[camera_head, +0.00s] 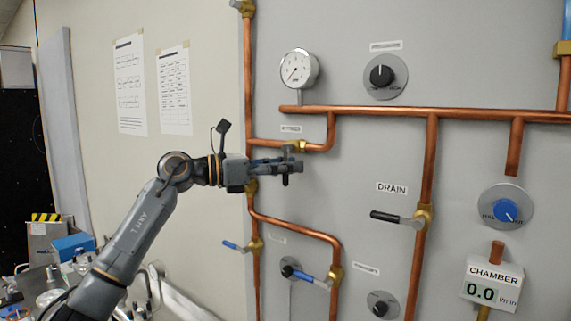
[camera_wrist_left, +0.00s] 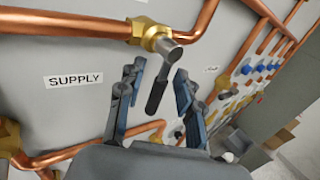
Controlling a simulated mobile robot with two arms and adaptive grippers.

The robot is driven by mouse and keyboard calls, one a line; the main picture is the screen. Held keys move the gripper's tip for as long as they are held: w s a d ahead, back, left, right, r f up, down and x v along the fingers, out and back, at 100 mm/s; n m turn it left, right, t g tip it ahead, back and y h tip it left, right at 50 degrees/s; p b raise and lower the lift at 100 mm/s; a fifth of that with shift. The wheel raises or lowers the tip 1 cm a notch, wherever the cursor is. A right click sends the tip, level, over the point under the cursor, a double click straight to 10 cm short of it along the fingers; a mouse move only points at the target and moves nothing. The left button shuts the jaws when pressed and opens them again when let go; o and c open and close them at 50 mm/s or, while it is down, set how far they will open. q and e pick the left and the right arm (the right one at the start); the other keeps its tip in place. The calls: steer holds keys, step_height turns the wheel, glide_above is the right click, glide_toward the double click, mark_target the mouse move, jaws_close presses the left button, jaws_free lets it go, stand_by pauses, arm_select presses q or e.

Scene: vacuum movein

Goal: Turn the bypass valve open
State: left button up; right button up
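A brass valve (camera_head: 296,147) sits on a short horizontal copper pipe, below a small label (camera_head: 291,128) too blurred to read surely; it appears to be the bypass valve. In the left wrist view the brass valve body (camera_wrist_left: 152,32) is at the top, with its dark lever (camera_wrist_left: 158,90) hanging down along the panel. My left gripper (camera_head: 290,168) is at this lever. In the wrist view its two fingers (camera_wrist_left: 157,92) are spread on either side of the lever, with gaps visible. My right gripper is not in view.
A SUPPLY label (camera_wrist_left: 73,80) is left of the fingers. Copper pipes (camera_head: 425,165) cross the grey panel. A DRAIN lever (camera_head: 384,216), blue levers (camera_head: 316,281), a gauge (camera_head: 299,69), knobs (camera_head: 385,76) and the CHAMBER display (camera_head: 493,285) surround the area.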

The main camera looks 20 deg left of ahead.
arm_select(q)
jaws_close()
steer(key=shift+w+d, duration=0.1)
steer(key=shift+d, duration=0.05)
